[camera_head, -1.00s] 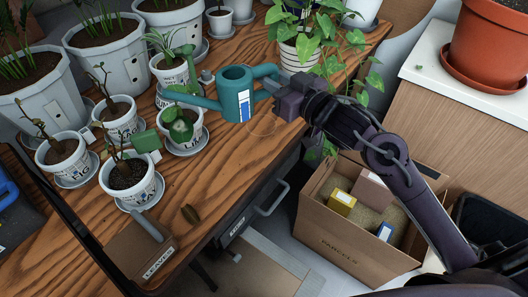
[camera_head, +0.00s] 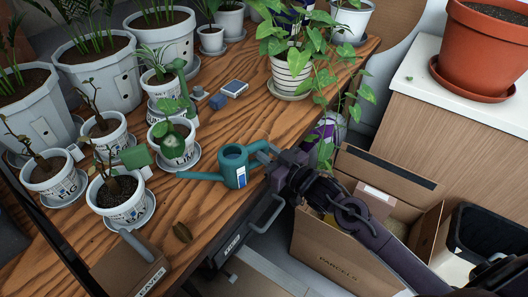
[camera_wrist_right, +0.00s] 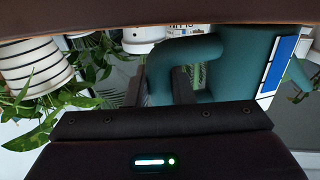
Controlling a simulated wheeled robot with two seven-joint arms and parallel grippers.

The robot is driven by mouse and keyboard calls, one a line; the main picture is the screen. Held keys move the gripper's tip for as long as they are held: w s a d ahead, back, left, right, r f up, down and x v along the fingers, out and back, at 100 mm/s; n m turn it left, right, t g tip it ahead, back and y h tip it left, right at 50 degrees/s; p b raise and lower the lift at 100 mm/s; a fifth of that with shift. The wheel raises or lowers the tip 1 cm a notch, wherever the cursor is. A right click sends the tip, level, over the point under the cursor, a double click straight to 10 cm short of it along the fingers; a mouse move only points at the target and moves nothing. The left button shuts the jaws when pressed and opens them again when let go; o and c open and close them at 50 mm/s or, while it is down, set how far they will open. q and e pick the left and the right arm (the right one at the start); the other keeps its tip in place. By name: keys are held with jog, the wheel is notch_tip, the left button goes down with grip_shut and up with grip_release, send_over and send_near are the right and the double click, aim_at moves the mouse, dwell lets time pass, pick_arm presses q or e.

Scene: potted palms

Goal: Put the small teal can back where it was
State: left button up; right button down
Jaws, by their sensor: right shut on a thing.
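The small teal watering can (camera_head: 233,166), with a blue-and-white label on its side, is near the front edge of the wooden table (camera_head: 215,205) in the head view. Its spout points left, toward the small pots. My right gripper (camera_head: 267,157) is shut on its handle, at the can's right side. In the right wrist view the teal handle (camera_wrist_right: 185,58) passes between the fingers, with the can's body (camera_wrist_right: 245,60) behind it. I cannot tell whether the can's base touches the table. My left gripper is not in view.
Several small labelled pots, including a round-leaved one (camera_head: 173,143), stand left of the can. A blue-and-white box (camera_head: 235,88) lies behind it. A trailing plant in a striped pot (camera_head: 290,75) stands at the back right. A cardboard box (camera_head: 340,245) is beyond the table's edge.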

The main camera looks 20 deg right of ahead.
jog(key=shift+f, duration=0.15)
jog(key=c, duration=1.7)
grip_release()
jog(key=shift+f, duration=0.2)
jog(key=o, duration=0.4)
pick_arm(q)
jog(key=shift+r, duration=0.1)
pick_arm(e)
jog(key=shift+o, duration=0.2)
jog(key=shift+r, duration=0.25)
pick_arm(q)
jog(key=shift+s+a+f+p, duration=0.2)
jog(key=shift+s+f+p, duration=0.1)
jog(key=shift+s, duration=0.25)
pick_arm(e)
jog(key=v, duration=1.2)
